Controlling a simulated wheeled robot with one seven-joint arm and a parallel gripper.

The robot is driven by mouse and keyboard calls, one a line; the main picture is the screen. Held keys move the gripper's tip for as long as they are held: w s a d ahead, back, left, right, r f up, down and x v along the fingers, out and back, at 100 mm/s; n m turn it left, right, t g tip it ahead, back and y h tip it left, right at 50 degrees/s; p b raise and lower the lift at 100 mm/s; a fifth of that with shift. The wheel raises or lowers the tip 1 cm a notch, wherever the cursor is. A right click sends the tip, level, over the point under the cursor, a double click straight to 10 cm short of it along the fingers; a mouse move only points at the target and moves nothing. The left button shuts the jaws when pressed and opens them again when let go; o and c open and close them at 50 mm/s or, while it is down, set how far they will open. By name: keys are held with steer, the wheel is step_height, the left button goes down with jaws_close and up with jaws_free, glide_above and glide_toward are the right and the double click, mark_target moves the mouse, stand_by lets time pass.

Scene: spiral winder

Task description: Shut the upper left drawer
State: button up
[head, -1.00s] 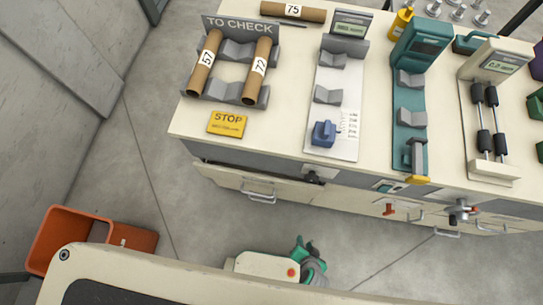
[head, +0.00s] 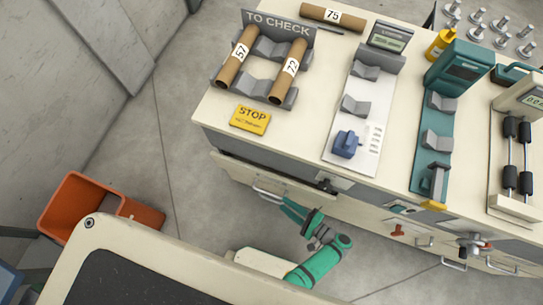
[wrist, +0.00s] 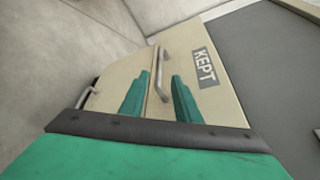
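The upper left drawer has a cream front (head: 240,172) and a metal handle (head: 268,194), below the left end of the bench in the head view. It appears to stand out a little from the bench. My gripper (head: 302,213) is close to the right end of this handle. In the wrist view, a cream front with a KEPT label (wrist: 203,67) and a handle (wrist: 161,76) lies ahead. My gripper's green fingers (wrist: 156,90) are spread, with the handle between them in the picture and nothing visibly held. Whether they touch the handle is unclear.
An orange bin (head: 75,200) stands at the left. More handles and a red knob (head: 398,230) lie to the right.

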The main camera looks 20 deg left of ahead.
mark_target(270, 194)
steer(key=x, duration=0.9)
steer(key=shift+a+f, duration=0.15)
steer(key=shift+a, duration=0.1)
steer(key=shift+c, duration=0.2)
jaws_close()
